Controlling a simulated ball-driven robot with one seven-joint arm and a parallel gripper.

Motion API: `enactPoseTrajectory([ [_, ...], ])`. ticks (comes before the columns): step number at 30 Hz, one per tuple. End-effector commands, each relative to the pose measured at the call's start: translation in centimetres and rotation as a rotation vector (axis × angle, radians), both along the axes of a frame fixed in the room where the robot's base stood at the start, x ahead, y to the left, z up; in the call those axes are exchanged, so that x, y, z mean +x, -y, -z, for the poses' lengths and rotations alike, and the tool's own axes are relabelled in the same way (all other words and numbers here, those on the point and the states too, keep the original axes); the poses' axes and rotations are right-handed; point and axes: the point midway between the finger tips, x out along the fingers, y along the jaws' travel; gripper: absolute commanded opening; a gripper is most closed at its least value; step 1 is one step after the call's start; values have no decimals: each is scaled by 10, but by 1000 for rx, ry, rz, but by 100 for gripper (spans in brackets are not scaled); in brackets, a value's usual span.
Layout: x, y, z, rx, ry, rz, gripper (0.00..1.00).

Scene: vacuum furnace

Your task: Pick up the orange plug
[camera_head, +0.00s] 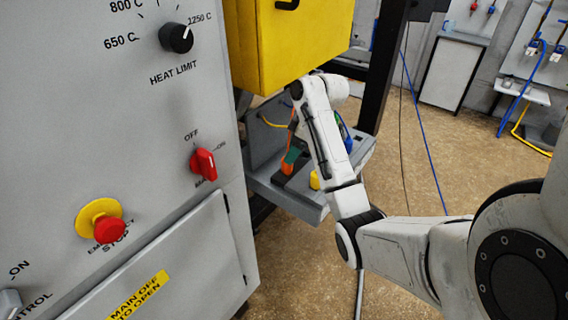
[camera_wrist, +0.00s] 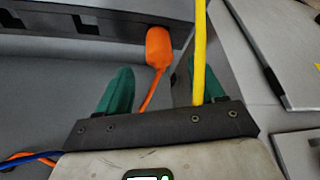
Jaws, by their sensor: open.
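The orange plug (camera_wrist: 159,47) is in the wrist view, just beyond and between the fingertips, a little nearer the right one. Its orange cord runs down from it between the fingers. My gripper (camera_wrist: 159,70) has two green fingers, spread apart with nothing held. In the head view, the orange plug (camera_head: 287,167) shows low beside a green finger, over the grey shelf (camera_head: 295,200). My forearm hides much of my gripper there. I cannot tell whether a finger touches the plug.
A yellow cable (camera_wrist: 200,50) crosses in front of the right finger. A yellow plug (camera_head: 314,181) stands on the shelf. Orange and blue cables lie at lower left in the wrist view. The grey control panel (camera_head: 130,160) and yellow box (camera_head: 290,40) are close to the arm.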

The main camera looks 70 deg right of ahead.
Motion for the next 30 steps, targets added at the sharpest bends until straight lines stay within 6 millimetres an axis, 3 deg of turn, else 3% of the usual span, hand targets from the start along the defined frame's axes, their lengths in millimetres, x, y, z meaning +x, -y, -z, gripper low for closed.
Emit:
enactPoseTrajectory([
  [15, 24, -3, 57, 2, -3, -1, 68],
  [24, 27, -4, 63, 1, -2, 0, 68],
  [30, 27, -4, 63, 1, -2, 0, 50],
])
